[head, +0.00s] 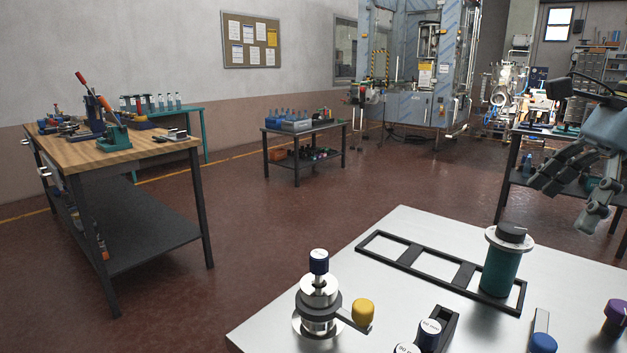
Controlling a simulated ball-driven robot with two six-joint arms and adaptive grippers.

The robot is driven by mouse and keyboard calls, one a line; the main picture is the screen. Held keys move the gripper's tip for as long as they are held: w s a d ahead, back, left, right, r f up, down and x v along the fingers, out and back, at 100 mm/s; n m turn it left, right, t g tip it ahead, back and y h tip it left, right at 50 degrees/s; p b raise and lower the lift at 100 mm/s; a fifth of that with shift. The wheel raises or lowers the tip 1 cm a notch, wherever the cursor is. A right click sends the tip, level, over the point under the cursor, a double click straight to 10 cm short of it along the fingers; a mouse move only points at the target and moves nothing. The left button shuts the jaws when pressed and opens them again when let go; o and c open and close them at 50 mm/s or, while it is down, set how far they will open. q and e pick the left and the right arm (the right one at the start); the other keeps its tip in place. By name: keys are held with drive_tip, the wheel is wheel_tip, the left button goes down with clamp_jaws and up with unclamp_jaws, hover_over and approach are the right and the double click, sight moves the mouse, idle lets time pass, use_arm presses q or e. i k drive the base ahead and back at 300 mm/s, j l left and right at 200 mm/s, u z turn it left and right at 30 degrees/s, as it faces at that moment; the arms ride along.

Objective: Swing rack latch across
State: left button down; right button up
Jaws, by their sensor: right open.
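A black rack frame (408,257) with open slots lies flat on the pale metal table. A teal cylinder (499,272) with a white flange and black cap stands upright in its right end. I cannot tell for sure which part is the rack latch; a small grey piece with a blue end (541,342) sits near the front edge, cut off by the picture. My right gripper (568,203) is open and empty, raised beyond the table's right side, above and apart from the rack and cylinder. My left gripper is not in view.
A metal fixture (318,307) with a blue-topped post and a yellow-knobbed lever (362,312) stands at the table's left. A black holder with white-topped dark caps (429,335) and a purple-topped piece (615,318) are in front.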

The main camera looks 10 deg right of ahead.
sight(539, 342)
drive_tip(key=k+j, duration=0.6)
drive_tip(key=j, duration=0.25)
drive_tip(key=k+j, duration=0.25)
drive_tip(key=j, duration=0.15)
drive_tip(key=k+j, duration=0.3)
drive_tip(key=j, duration=0.15)
